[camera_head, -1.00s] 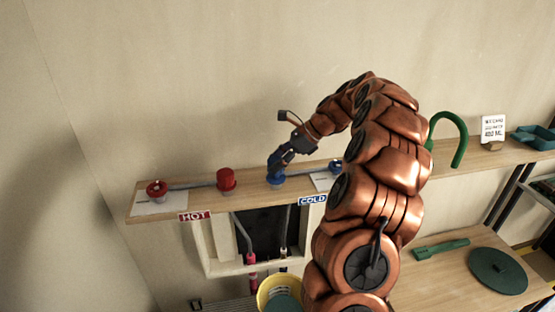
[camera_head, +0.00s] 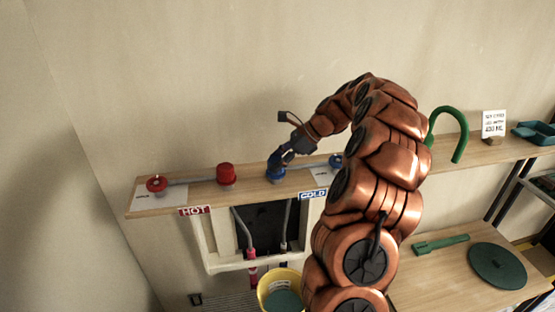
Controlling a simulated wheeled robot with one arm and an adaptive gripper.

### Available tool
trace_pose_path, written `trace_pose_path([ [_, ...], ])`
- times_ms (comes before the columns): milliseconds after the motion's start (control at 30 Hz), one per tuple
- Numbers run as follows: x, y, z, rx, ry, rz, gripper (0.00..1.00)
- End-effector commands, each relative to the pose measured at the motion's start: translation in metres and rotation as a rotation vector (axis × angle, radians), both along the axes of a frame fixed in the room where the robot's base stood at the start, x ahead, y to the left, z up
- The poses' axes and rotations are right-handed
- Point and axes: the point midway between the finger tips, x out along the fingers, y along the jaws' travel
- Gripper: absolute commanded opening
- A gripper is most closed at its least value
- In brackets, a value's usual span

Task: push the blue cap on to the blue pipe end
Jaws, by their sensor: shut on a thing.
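The blue cap (camera_head: 275,175) is on the wooden shelf, left of the COLD label. My gripper (camera_head: 277,164) reaches down to it from above right and is shut on it. The fingers are small and dark here, so their exact contact is hard to see. Two pipes come down in the recess below the shelf. The right-hand pipe (camera_head: 284,244), below the cap, has a small end whose colour I cannot tell. The left-hand pipe (camera_head: 250,252) has a pink-red collar. I cannot pick out a clearly blue pipe end.
A red cap (camera_head: 227,174) stands left on the shelf (camera_head: 200,190). A red valve (camera_head: 156,184) and a blue valve (camera_head: 335,160) sit at either side. A yellow bucket (camera_head: 268,292) stands below. A green hook (camera_head: 462,145) is at right. My arm hides the shelf's middle.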

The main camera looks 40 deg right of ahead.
Motion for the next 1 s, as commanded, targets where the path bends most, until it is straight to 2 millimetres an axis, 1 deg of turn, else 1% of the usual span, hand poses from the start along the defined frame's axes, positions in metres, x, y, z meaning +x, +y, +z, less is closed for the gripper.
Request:
trace_pose_path([
  [100,0.0,0.0,-0.002,0.0,0.001,0.001,0.21],
  [133,0.0,0.0,-0.002,0.0,0.001,0.001,0.53],
  [300,0.0,0.0,-0.002,0.0,0.001,0.001,0.71],
  [400,0.0,0.0,-0.002,0.0,0.0,0.0,0.79],
  [767,-0.001,-0.002,0.0,0.0,-0.001,-0.001,0.79],
  [867,-0.004,-0.007,0.006,0.0,-0.001,-0.002,0.79],
  [1000,-0.013,-0.022,0.023,-0.003,-0.002,-0.004,0.79],
])
